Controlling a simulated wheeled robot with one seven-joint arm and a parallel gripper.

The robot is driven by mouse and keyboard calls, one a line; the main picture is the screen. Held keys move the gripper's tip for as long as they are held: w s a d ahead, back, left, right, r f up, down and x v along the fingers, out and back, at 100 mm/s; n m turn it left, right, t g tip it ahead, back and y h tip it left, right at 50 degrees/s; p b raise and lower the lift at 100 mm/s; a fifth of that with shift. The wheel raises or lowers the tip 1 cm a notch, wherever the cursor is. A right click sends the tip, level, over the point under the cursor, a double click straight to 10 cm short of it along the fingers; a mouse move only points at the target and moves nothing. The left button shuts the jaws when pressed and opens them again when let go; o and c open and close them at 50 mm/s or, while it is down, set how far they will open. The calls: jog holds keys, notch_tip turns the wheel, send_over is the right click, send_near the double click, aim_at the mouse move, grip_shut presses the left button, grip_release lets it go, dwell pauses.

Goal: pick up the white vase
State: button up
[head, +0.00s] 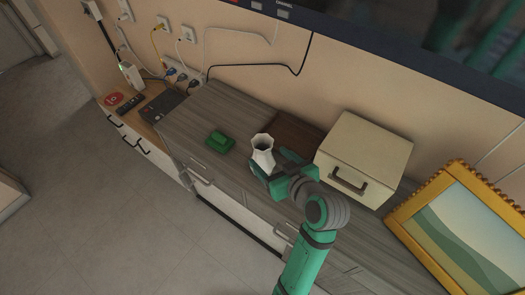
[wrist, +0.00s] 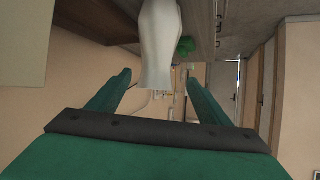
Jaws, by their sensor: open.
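The white vase (head: 262,151) stands upright on the grey wooden cabinet top, near the middle of the head view. It has a dark open mouth, and its lower part is partly hidden by my gripper. My gripper (head: 269,169) is open and empty right beside the vase, at its front right. In the wrist view the white vase (wrist: 160,45) is at the top centre, ahead of my gripper (wrist: 157,82) and roughly between the lines of its two green fingers. I cannot tell whether a finger touches it.
A green object (head: 220,142) sits left of the vase. A dark brown flat board (head: 297,135) lies behind it. A cream box with a handle (head: 366,150) and a gold-framed picture (head: 462,220) stand to the right. The cabinet top (head: 205,112) is clear at back left.

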aim_at(266, 147)
jog(key=shift+w+d+r+n+g, duration=0.15)
jog(key=shift+w+r+n, duration=0.15)
jog(key=shift+r, duration=0.25)
jog(key=shift+w+d+r+n+g, duration=0.2)
jog(key=shift+r+n, duration=0.1)
jog(key=shift+r, duration=0.25)
jog(key=shift+w+a+r, duration=0.1)
jog(key=shift+w, duration=0.05)
jog(key=shift+w+a, duration=0.2)
jog(key=shift+w, duration=0.1)
jog(key=x, duration=0.5)
jog(key=shift+s, duration=0.1)
jog(key=shift+s+f+x, duration=0.1)
jog(key=shift+f+x, duration=0.1)
jog(key=shift+x, duration=1.1)
jog(key=shift+s+f+x, duration=0.15)
jog(key=shift+f+x, duration=0.05)
jog(key=shift+x, duration=1.15)
jog(key=shift+c, duration=0.4)
